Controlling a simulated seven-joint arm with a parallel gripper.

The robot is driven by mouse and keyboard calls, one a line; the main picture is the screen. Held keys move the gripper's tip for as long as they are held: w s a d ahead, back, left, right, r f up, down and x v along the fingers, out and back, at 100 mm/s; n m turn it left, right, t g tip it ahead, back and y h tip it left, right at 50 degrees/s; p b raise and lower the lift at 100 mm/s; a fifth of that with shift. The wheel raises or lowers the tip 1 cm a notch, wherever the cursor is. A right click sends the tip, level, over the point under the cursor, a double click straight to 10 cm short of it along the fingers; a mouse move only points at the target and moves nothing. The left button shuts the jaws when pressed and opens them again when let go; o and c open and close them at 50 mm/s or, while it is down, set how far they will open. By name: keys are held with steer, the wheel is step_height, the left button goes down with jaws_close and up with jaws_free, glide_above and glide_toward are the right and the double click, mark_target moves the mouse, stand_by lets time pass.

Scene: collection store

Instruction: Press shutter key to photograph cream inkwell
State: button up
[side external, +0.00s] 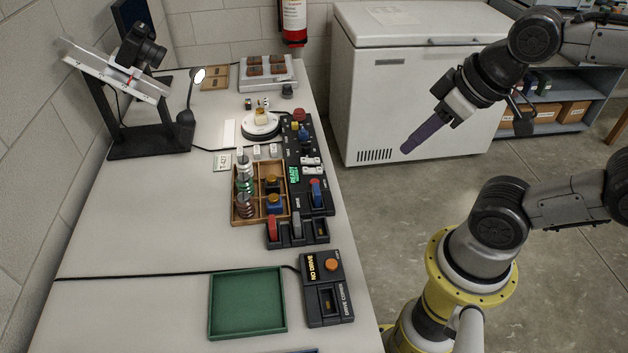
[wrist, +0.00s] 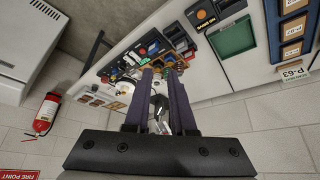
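A small cream and yellowish object (side external: 262,112), perhaps the cream inkwell, stands on a round white turntable (side external: 260,126); it is too small to be sure. Right of it is a long black control panel (side external: 304,150) with several keys and a lit green display reading READY. I cannot tell which key is the shutter key. A black camera (side external: 143,45) is mounted on a tilted rail stand at the back left. My gripper (side external: 407,148) hangs in the air right of the table, over the floor. In the wrist view its purple fingers (wrist: 160,72) are apart with nothing between them.
A wooden tray (side external: 262,220) holds several inkwells and stacked discs. A lever block (side external: 297,233), a green tray (side external: 247,303) and a drive cover box (side external: 328,290) sit nearer. A white freezer (side external: 420,80) stands behind. The table's left side is clear.

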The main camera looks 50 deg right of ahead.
jaws_close()
stand_by(1.3)
